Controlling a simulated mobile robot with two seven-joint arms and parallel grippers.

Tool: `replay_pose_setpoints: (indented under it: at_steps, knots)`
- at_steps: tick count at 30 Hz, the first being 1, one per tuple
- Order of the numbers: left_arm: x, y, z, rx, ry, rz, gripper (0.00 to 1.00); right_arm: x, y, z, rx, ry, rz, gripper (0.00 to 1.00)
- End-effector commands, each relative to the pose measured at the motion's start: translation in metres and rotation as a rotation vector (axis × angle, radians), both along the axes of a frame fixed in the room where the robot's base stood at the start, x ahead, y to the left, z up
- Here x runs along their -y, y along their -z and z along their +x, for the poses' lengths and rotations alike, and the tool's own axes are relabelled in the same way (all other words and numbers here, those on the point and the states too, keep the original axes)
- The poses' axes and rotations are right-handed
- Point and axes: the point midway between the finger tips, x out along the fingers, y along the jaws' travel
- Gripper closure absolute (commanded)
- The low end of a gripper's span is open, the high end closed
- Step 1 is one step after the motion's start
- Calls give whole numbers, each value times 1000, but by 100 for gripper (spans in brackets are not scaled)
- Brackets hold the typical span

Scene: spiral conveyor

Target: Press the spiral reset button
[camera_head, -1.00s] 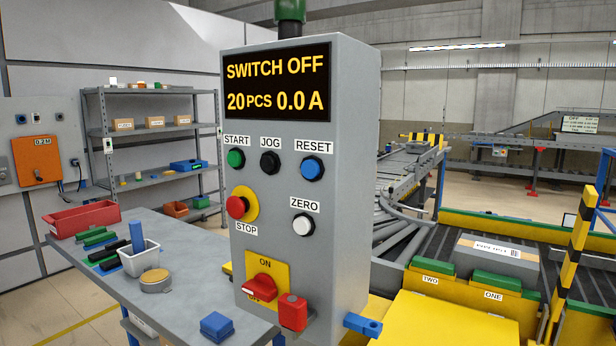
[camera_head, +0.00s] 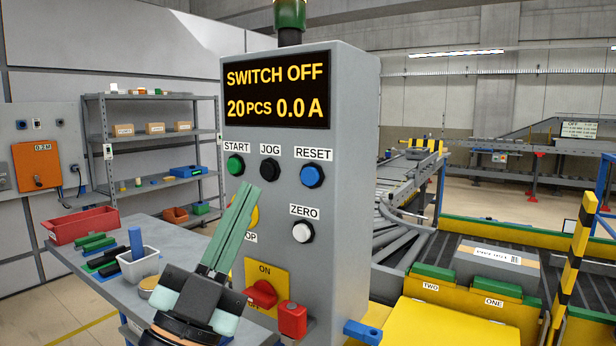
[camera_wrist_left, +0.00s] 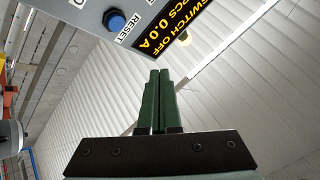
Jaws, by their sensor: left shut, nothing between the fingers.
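The blue reset button (camera_head: 313,175) sits under the RESET label on the front of the grey control box (camera_head: 345,200). It also shows at the upper left of the left wrist view (camera_wrist_left: 115,20). My left gripper (camera_head: 246,190) is shut and empty, with its green fingers pointing up in front of the box. Its tips are left of and slightly below the reset button, apart from it in the picture. The fingers hide most of the red stop button and part of the STOP label. My right gripper is not in view.
The box also has a green start button (camera_head: 235,165), a black jog button (camera_head: 270,169), a white zero button (camera_head: 302,232) and a red rotary switch (camera_head: 262,293). The display (camera_head: 277,90) reads SWITCH OFF. A grey table (camera_head: 90,262) with small items stands at left.

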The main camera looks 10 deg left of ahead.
Motion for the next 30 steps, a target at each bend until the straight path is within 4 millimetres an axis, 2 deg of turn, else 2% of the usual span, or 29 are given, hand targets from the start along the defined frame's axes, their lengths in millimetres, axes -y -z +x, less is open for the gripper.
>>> replay_pose_setpoints:
  at_steps: [8,13,23,30]
  knots:
    - [0,1,1,-2,0,0,100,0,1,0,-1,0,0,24]
    - [3,1,8,-3,0,-2,100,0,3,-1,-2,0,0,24]
    - [18,2,50,-4,0,-2,100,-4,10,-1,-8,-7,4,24]
    - [27,1,75,-4,-1,-2,100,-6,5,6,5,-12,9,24]
